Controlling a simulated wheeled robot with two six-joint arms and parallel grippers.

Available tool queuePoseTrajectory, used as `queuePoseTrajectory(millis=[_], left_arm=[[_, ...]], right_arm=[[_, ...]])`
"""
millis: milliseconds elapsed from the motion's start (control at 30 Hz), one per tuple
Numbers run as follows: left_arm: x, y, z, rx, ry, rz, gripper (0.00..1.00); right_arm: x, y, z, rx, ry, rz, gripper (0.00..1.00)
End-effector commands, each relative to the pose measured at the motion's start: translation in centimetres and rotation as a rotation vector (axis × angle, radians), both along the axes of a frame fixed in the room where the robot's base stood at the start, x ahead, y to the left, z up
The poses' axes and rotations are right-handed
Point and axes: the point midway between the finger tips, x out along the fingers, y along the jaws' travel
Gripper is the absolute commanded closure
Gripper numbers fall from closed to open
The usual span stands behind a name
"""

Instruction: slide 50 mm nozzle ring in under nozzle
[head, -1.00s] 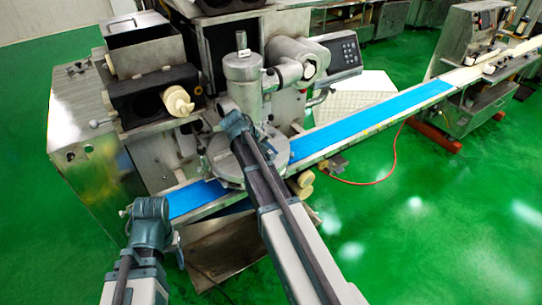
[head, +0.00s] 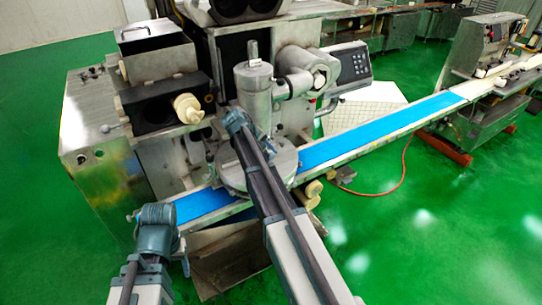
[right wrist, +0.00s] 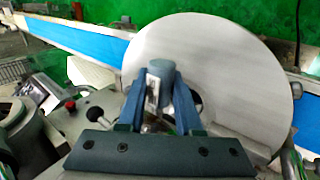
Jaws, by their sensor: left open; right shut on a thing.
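The nozzle (head: 254,92) is an upright metal cylinder on the front of the machine. A round pale metal disc (head: 284,163) lies below it, partly hidden by my right arm. My right gripper (head: 236,120) is beside the nozzle cylinder. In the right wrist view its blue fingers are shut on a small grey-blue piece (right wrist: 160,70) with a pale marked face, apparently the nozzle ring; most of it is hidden. The disc (right wrist: 235,75) stands large behind the fingers, with a dark opening near them. My left gripper (head: 158,213) is open and empty, by the conveyor's near left end.
A blue conveyor belt (head: 385,130) runs from lower left to upper right past the disc. The machine body (head: 92,150) stands behind and left. A control panel (head: 354,64) is right of the nozzle. A red hose (head: 400,175) lies on the open green floor at right.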

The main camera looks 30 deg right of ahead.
Motion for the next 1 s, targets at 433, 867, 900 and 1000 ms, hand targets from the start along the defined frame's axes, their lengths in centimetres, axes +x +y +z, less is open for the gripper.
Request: queuePoseTrajectory(millis=[433,867,900,1000], left_arm=[[0.0,0.0,0.03,0.0,0.0,0.0,0.38],[0.0,0.0,0.01,0.0,0.0,0.0,0.38],[0.0,0.0,0.01,0.0,0.0,0.0,0.38],[0.0,0.0,0.01,0.0,0.0,0.0,0.38]], right_arm=[[0.06,-0.01,0.06,-0.002,-0.002,0.001,0.44],[0.03,0.0,0.01,-0.001,-0.001,0.001,0.19],[0.03,0.0,0.01,-0.001,-0.001,0.001,0.19],[0.04,0.0,0.01,-0.001,-0.001,0.001,0.19]])
